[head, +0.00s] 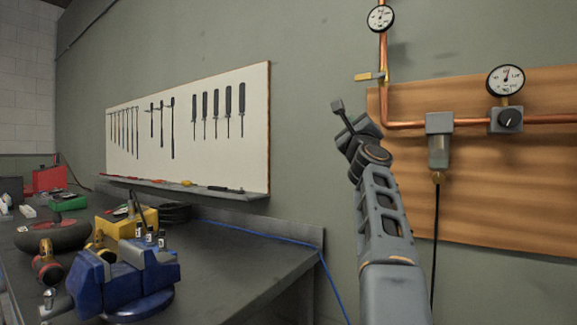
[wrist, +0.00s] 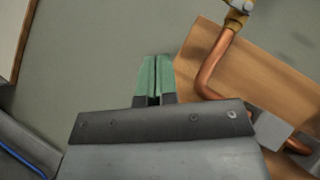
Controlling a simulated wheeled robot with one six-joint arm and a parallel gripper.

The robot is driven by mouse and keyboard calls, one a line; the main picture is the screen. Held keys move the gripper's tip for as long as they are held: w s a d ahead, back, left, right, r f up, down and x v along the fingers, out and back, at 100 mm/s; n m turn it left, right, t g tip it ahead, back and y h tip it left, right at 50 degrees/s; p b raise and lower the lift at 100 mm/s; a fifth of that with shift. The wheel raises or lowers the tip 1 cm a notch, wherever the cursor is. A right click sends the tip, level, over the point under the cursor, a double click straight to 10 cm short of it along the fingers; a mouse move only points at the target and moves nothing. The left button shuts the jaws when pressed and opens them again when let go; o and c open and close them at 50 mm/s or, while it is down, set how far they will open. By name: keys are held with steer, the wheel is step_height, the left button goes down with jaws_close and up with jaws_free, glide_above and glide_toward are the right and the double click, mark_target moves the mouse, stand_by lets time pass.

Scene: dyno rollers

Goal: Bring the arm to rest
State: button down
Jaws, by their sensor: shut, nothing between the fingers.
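My gripper (wrist: 155,63) shows in the wrist view with its two green fingertips together and nothing between them. It points at the grey-green wall, just left of the wooden panel and copper pipe. In the head view my arm rises from the lower right, reaching up in front of the wall between the tool board and the panel. The fingers cannot be made out in the head view. The arm appears clear of the bench and wall fittings, though its exact distance from the wall cannot be told.
A workbench (head: 235,262) with a blue vise (head: 125,280) and a yellow box (head: 122,228) fills the lower left. A tool board (head: 185,165) hangs behind it. Right of my arm are a wooden panel (head: 520,185), copper pipe (head: 405,125), gauge (head: 505,81) and hanging black hose (head: 435,235).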

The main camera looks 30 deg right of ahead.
steer(key=w+a+n+y+p, duration=0.6)
steer(key=a+n+y+p, duration=0.3)
steer(key=a+n+p, duration=0.15)
steer(key=s+a+f+n+g+y+p, duration=0.1)
steer(key=a+f+n+g+y+p, duration=0.2)
steer(key=a+f+n+p, duration=0.3)
steer(key=a+f+n+g+y+p, duration=0.3)
steer(key=a+f+n+g, duration=0.15)
steer(key=a, duration=0.35)
steer(key=s+a+f+n+g+h+p, duration=0.1)
steer(key=s+a+f+n+g+p, duration=0.2)
steer(key=s+f+n+g+p, duration=0.2)
steer(key=s+a+f+n+g+p, duration=0.4)
steer(key=s+f, duration=0.7)
steer(key=s, duration=0.5)
steer(key=n+g+p, duration=0.1)
steer(key=n+p, duration=0.1)
steer(key=n, duration=0.1)
steer(key=shift+s+f+h, duration=0.2)
steer(key=shift+f+h, duration=0.2)
